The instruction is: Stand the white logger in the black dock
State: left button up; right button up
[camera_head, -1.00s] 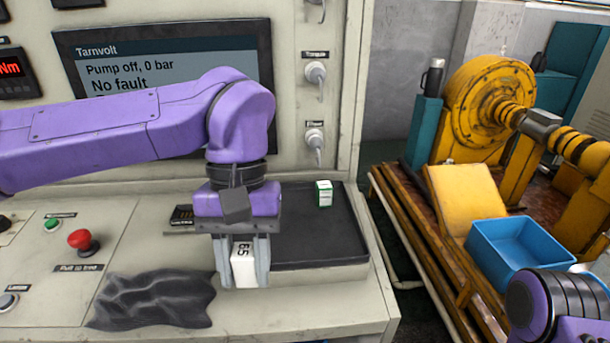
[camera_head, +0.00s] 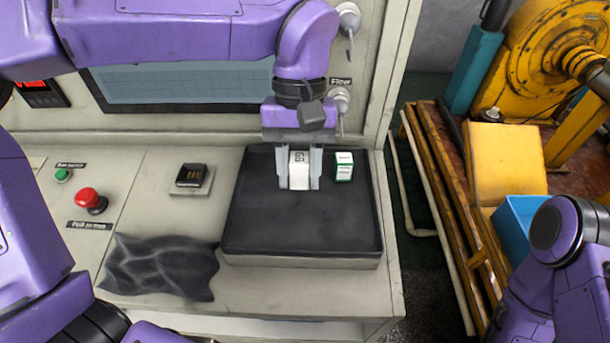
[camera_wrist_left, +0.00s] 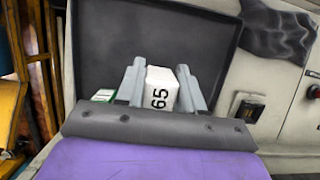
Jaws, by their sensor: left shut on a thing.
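The white logger (camera_head: 299,172), a small white block marked 65, is between the fingers of my left gripper (camera_head: 299,183). The left wrist view shows it (camera_wrist_left: 160,88) gripped from both sides by the left gripper (camera_wrist_left: 162,85). The gripper is over the back part of the dark tray; whether the logger touches the tray I cannot tell. The black dock (camera_head: 190,179), a small open box with metal contacts inside, sits on the console left of the tray. It also shows in the left wrist view (camera_wrist_left: 247,107) and looks empty. My right gripper is out of view.
The dark tray (camera_head: 300,232) has a low rim. A green and white box (camera_head: 344,166) stands in it, right of the gripper. A crumpled dark cloth (camera_head: 163,266) lies in front of the dock. A red button (camera_head: 90,199) stands to its left.

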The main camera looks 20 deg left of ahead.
aim_at(304, 199)
pick_arm(q)
jog(key=f, duration=0.1)
jog(key=w+f, duration=0.1)
jog(key=f, duration=0.3)
jog(key=shift+w+d+f, duration=0.1)
jog(key=shift+w+f, duration=0.1)
jog(key=shift+w, duration=0.2)
jog(key=shift+s+f, duration=0.1)
jog(key=o, duration=1.1)
jog(key=shift+c, duration=0.2)
